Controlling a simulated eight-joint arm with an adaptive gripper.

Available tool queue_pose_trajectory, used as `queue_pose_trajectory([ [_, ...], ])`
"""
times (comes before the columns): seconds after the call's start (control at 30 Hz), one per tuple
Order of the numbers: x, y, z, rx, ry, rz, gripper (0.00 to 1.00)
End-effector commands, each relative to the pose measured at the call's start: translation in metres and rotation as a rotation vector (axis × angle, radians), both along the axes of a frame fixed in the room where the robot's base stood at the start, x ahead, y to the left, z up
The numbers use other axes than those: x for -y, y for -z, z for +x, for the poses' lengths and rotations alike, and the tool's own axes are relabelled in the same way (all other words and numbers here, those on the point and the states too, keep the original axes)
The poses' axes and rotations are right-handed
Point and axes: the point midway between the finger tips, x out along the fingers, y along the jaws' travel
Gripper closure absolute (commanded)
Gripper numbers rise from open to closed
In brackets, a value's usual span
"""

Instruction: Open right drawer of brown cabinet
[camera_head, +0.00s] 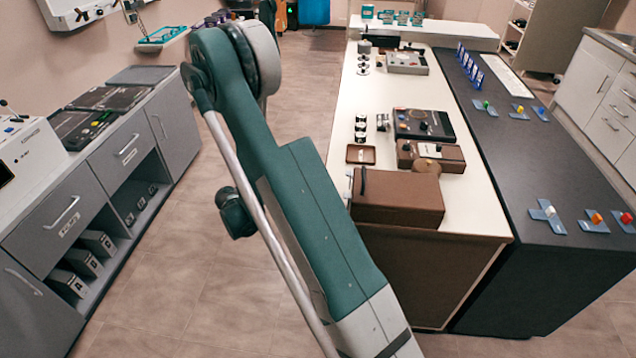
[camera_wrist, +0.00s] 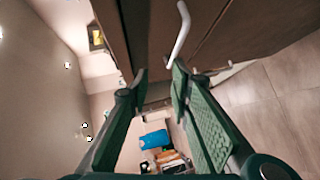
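The brown cabinet (camera_head: 435,285) has a pale top in the head view, and part of its front is hidden behind my arm. In the wrist view, a brown cabinet front (camera_wrist: 235,45) fills the upper right, with dark seams between panels. A white curved handle (camera_wrist: 182,32) stands out from it. My gripper (camera_wrist: 159,78) is open, its two dark green fingers apart with nothing visibly held. The handle's lower end is close to the right fingertip; I cannot tell whether they touch. My gripper cannot be made out in the head view.
A brown box (camera_head: 398,198) and several devices stand on the pale top. A black counter (camera_head: 555,165) adjoins it on the right. A grey cabinet (camera_head: 60,220) with handles stands at left. The tiled floor (camera_head: 180,300) between is clear. A blue object (camera_wrist: 154,139) is distant.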

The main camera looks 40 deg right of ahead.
Motion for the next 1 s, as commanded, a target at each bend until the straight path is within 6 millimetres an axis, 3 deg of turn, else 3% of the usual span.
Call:
queue_pose_trajectory([
  [0.2,0.005,0.029,-0.004,-0.001,0.03,-0.066,0.79],
  [0.4,0.008,0.044,-0.008,-0.001,0.047,-0.106,0.79],
  [1.0,0.01,0.047,-0.01,0.0,0.052,-0.117,0.79],
])
